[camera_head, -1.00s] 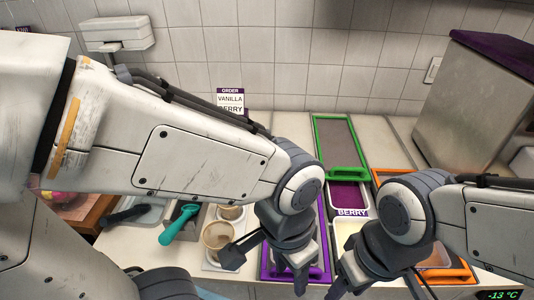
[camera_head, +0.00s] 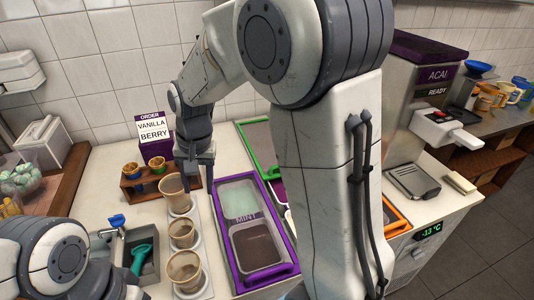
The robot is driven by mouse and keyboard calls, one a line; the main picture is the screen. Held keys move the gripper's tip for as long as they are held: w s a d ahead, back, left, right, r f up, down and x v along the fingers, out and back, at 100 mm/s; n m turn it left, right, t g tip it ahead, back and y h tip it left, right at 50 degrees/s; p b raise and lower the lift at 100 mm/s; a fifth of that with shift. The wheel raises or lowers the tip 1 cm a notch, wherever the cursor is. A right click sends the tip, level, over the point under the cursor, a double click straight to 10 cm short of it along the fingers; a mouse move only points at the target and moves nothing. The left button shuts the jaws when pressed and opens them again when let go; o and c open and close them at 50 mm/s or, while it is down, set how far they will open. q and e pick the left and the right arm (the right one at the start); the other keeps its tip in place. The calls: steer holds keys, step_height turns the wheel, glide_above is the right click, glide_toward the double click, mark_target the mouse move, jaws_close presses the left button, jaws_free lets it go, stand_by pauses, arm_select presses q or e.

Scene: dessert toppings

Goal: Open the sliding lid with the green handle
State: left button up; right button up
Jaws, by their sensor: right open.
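The sliding lid with the green frame and handle (camera_head: 243,129) is at the back of the counter, partly hidden behind my right arm. A grey panel fills its frame. A sliver of a purple tub (camera_head: 277,187) shows at its near end. My right gripper (camera_head: 200,183) is open and points down, left of the green-framed lid and apart from it, near the tall cup at the back of the cup row. My left arm shows only at the bottom left. Its fingers are outside the view.
A purple frame (camera_head: 221,240) with a mint tub (camera_head: 238,200) and a dark tub (camera_head: 258,247) lies right of the cups (camera_head: 181,233). An order sign (camera_head: 154,129) and small cone holder (camera_head: 140,183) stand behind. An orange frame (camera_head: 397,221) is at right.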

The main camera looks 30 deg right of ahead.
steer(key=w+d+f+m, duration=0.1)
steer(key=w+d+m, duration=0.3)
steer(key=d, duration=0.4)
steer(key=w+d+f+m, duration=0.2)
steer(key=w+d+m, duration=0.25)
steer(key=d, duration=0.35)
steer(key=w+d+f+m+h, duration=0.1)
steer(key=d+f+m, duration=0.15)
steer(key=d, duration=0.65)
steer(key=w+d+f+m, duration=0.1)
steer(key=d+m, duration=0.3)
steer(key=d, duration=0.4)
steer(key=shift+t, duration=0.4)
steer(key=f+p, duration=0.1)
steer(key=f, duration=0.2)
steer(key=f+p, duration=0.1)
steer(key=f, duration=0.2)
steer(key=w+d+f+p, duration=0.1)
steer(key=f, duration=0.2)
steer(key=shift+w+f, duration=0.1)
steer(key=shift+f, duration=0.15)
steer(key=shift+w+d+f+h, duration=0.1)
steer(key=shift+f+h, duration=0.2)
steer(key=shift+f, duration=0.15)
steer(key=shift+c, duration=0.3)
jaws_close()
